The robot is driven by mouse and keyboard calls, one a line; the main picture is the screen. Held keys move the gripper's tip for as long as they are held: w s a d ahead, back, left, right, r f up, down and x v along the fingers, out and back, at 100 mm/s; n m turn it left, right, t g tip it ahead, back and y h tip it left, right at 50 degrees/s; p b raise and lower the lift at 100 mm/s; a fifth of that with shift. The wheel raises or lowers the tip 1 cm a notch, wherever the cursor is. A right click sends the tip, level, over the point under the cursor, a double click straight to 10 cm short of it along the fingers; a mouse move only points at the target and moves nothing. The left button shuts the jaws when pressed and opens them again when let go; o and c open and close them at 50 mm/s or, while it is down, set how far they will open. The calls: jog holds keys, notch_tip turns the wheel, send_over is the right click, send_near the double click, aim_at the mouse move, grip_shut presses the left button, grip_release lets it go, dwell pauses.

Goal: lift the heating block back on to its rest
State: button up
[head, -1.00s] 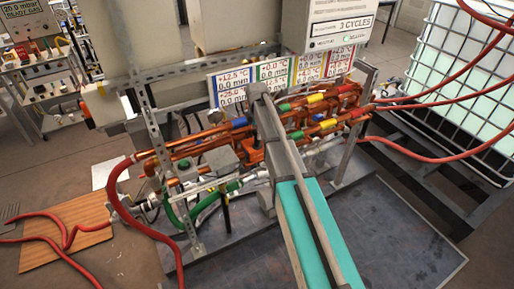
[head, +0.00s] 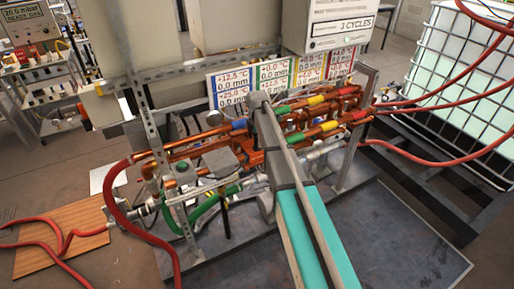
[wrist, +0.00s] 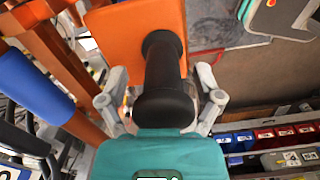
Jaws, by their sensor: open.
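An orange block with a black cylindrical handle (wrist: 163,65) fills the upper middle of the wrist view; it looks like the heating block (wrist: 125,35). My gripper (wrist: 160,105) is open, with one grey finger on each side of the handle. I cannot tell whether either finger touches it. In the head view my arm reaches into the copper pipework and hides the gripper and most of what lies behind it. I cannot pick out the rest in either view.
Copper pipes with coloured bands (head: 320,115) and a perforated metal upright (head: 150,130) crowd around my arm. An orange pipe with a blue sleeve (wrist: 33,83) is left of the gripper. Red hoses (head: 440,100) run right, past a caged white tank (head: 460,75).

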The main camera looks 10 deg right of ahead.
grip_shut()
dwell(0.4)
jog(key=shift+r, duration=0.15)
notch_tip(320, 180, up, 3)
jog(key=p, duration=0.3)
jog(key=s+r+p, duration=0.9)
jog(key=s+p, duration=0.1)
jog(key=s, duration=0.4)
jog(key=shift+a+r, duration=0.35)
jog(key=shift+a, duration=0.05)
dwell(0.4)
